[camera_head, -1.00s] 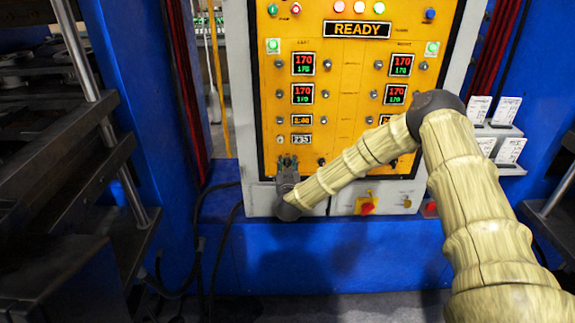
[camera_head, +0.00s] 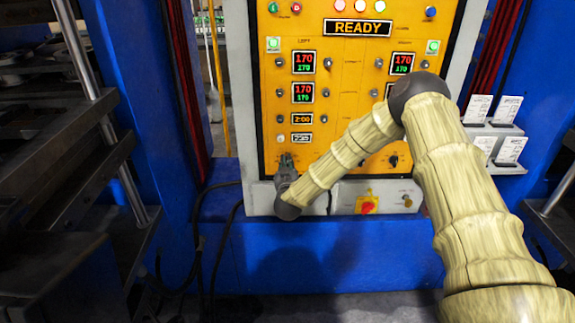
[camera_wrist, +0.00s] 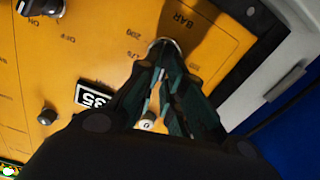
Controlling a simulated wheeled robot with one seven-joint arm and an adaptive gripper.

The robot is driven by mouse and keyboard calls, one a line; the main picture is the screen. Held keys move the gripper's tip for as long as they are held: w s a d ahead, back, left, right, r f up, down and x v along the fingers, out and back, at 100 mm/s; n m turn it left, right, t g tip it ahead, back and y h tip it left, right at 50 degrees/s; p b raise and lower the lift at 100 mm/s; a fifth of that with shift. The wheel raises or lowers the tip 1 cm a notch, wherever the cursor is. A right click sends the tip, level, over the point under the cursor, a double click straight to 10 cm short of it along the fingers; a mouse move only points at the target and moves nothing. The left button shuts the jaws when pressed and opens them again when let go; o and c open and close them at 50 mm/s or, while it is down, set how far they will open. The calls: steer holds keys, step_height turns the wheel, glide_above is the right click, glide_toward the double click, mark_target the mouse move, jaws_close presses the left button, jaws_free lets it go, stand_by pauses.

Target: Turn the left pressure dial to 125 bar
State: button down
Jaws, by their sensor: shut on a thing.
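The left pressure dial (camera_wrist: 166,45) is at the lower left of the yellow control panel, mostly hidden by the fingers. Its printed scale in the wrist view shows BAR, 200 and what looks like 175. My gripper (camera_wrist: 164,58) is shut on the dial's knob, with the fingertips at its rim. In the head view my gripper (camera_head: 286,160) covers the dial. The pointer is hidden, so I cannot tell the setting. A small white-digit display (camera_head: 301,138) sits just above the dial; the wrist view shows it (camera_wrist: 92,96) partly covered, ending in 35.
The yellow panel (camera_head: 340,100) carries lit red-green displays, such as the upper left one (camera_head: 304,63), and several small knobs. A second dark knob (camera_head: 393,160) is at lower right. A red switch on yellow (camera_head: 367,205) is below. Card holders (camera_head: 493,130) stand at right.

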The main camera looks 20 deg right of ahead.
steer(key=shift+w+a+f+n+b, duration=0.15)
steer(key=shift+n+b, duration=0.3)
steer(key=shift+n, duration=0.8)
steer(key=shift+s+a+n+b, duration=0.15)
steer(key=shift+n+b, duration=0.3)
steer(key=shift+n, duration=0.75)
steer(key=shift+w+a+f+n+b, duration=0.15)
steer(key=shift+n+b, duration=0.3)
steer(key=shift+n, duration=0.8)
steer(key=c, duration=1.5)
jaws_free()
steer(key=shift+c, duration=0.2)
steer(key=v, duration=1.2)
